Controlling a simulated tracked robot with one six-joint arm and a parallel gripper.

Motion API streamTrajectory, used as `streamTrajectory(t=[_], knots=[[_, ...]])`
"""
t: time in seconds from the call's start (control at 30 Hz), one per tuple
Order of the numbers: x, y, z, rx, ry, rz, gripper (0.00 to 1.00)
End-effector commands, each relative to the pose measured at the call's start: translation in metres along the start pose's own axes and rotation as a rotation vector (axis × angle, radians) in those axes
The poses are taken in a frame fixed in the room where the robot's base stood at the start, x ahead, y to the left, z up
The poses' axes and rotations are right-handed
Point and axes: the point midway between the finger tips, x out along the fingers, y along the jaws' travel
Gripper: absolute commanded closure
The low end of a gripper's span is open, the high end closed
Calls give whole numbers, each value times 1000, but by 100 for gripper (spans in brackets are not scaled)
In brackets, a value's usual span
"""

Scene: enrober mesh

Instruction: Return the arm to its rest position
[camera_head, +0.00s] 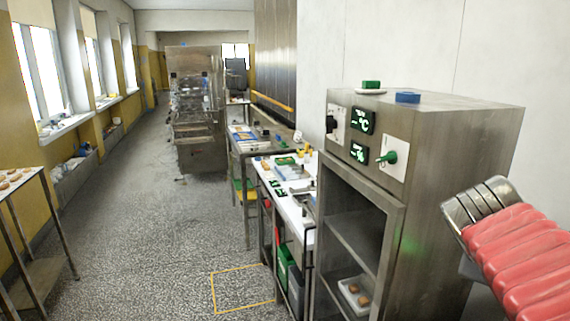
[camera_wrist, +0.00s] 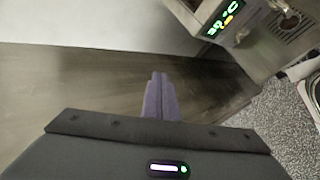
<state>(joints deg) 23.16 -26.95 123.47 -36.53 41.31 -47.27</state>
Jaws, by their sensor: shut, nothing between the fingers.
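My gripper (camera_wrist: 159,78) shows in the wrist view as two purple fingers pressed together, with nothing between them. The fingers point up the picture, in front of a brownish brushed-metal surface (camera_wrist: 60,85). I cannot tell how far the fingertips are from that surface. The fingers cannot be made out in the head view.
A steel cabinet (camera_head: 455,120) with green displays and open shelves stands close at the right, a green and a blue item (camera_head: 407,97) on top. Worktables (camera_head: 298,213) with tools run beyond it. A rack (camera_head: 50,215) stands left. The speckled floor (camera_head: 150,240) between is clear.

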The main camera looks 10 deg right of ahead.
Motion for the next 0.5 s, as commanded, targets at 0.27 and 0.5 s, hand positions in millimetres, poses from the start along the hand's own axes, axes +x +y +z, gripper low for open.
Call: streamTrajectory(t=[0.27,0.5], knots=[[-45,-124,-73,451,179,-277,100],[-92,-226,-111,772,211,-576,100]])
